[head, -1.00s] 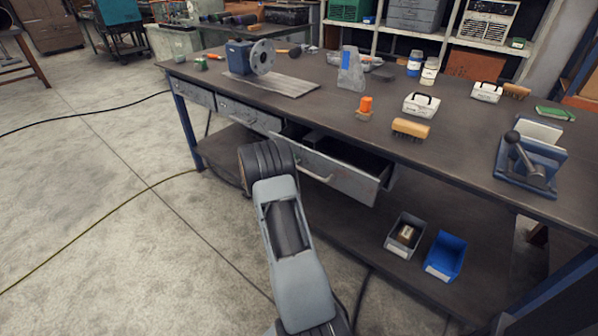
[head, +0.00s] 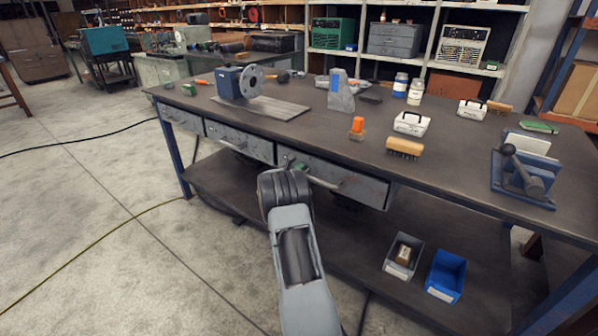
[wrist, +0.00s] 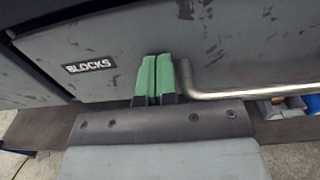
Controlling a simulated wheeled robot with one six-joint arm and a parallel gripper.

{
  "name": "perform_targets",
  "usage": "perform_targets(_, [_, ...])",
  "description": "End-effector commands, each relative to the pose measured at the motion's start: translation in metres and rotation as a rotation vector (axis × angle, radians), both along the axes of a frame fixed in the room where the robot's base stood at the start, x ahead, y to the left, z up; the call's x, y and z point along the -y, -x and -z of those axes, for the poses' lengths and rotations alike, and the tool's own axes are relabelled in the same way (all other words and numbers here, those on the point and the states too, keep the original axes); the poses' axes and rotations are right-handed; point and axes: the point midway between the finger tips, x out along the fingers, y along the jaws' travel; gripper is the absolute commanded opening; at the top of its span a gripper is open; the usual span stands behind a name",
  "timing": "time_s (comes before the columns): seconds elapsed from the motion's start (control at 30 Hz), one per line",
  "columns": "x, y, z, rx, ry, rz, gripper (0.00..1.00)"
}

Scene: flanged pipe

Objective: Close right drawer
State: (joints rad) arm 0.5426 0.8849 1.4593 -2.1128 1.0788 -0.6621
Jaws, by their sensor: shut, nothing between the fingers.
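The right drawer (head: 350,183) is under the bench top, and its grey front sits close under the bench edge with no interior showing. I cannot tell if it is fully flush. In the wrist view, its front (wrist: 110,45) has a BLOCKS label (wrist: 89,64) at the left and a metal bar handle (wrist: 225,94) at the right. My gripper (wrist: 155,60) is shut and empty, its green fingertips up against the drawer front just left of the handle. In the head view, the gripper (head: 298,167) is partly hidden behind my wrist.
Two other drawers (head: 240,140) to the left look shut. A grey bin (head: 403,257) and a blue bin (head: 446,276) stand on the lower shelf (head: 340,240).

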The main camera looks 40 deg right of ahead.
Motion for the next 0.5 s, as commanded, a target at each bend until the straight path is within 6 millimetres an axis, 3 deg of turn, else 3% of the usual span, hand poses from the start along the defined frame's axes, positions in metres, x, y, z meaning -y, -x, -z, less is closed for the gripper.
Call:
perform_targets(0.27, [0.005, 0.004, -0.006, 0.006, 0.009, 0.01, 0.0])
perform_targets(0.37, [-0.004, 0.005, -0.007, 0.007, 0.009, 0.009, 0.0])
perform_targets(0.5, [-0.031, 0.006, -0.005, 0.003, 0.007, 0.003, 0.0])
